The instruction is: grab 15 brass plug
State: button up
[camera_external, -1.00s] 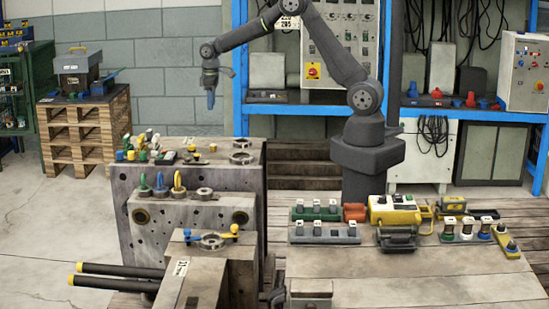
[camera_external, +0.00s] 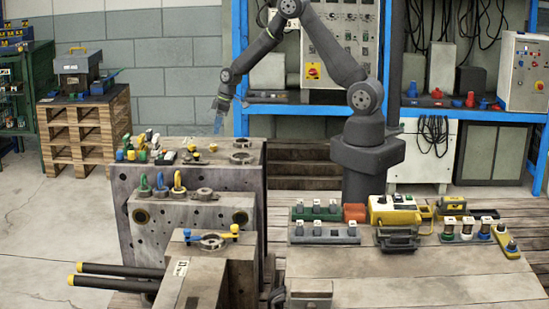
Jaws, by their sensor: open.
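My gripper (camera_external: 218,128) is open and empty. It hangs in the air above the back of the large grey mould block (camera_external: 225,180), pointing down. A small brass-coloured piece (camera_external: 213,148) sits on the block's top, below and slightly left of my gripper. Another small dark yellowish piece (camera_external: 196,156) lies just left of it. Any number 15 is too small to read, so I cannot tell which piece is the plug.
Several coloured plugs (camera_external: 140,148) crowd the left of the block's top. A metal ring (camera_external: 240,157) lies at its right. Eyebolts (camera_external: 161,184) stand on the step in front. A wooden bench (camera_external: 420,275) with tools is at right.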

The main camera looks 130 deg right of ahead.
aim_at(214, 145)
jog(key=shift+x, duration=1.2)
jog(key=f, duration=0.4)
jog(key=shift+w+a+f, duration=0.1)
jog(key=shift+w+a, duration=0.05)
jog(key=shift+w, duration=0.2)
jog(key=shift+w+f, duration=0.15)
jog(key=shift+f, duration=0.4)
jog(key=c, duration=1.1)
